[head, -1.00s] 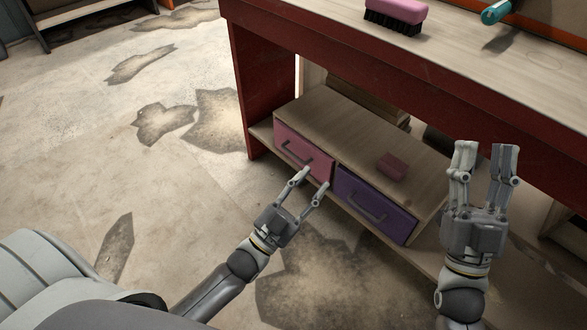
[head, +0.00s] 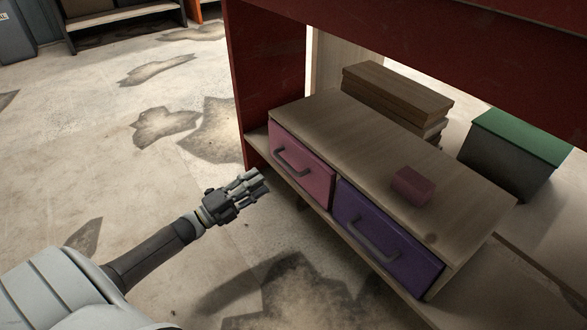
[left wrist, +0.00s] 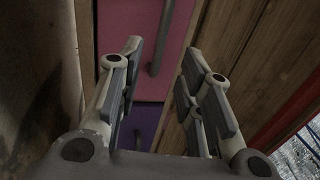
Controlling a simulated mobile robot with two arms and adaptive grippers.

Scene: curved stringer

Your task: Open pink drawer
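The pink drawer (head: 316,181) is the left one of two in a low wooden unit on the lower shelf. It looks shut, with a grey bar handle (head: 290,160) on its front. My left gripper (head: 259,182) is in front of the drawer, left of and below the handle, apart from it. In the left wrist view my left gripper (left wrist: 162,52) has its fingers spread with nothing between them. The pink front (left wrist: 125,22) and its handle (left wrist: 163,38) show beyond the fingers. My right gripper is out of view.
The purple drawer (head: 375,234) beside it looks shut. A small pink block (head: 413,186) lies on the unit's top. Stacked boards (head: 395,92) and a green-topped dark box (head: 512,155) stand behind. A red bench leg (head: 262,80) rises at left. The floor at left is open.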

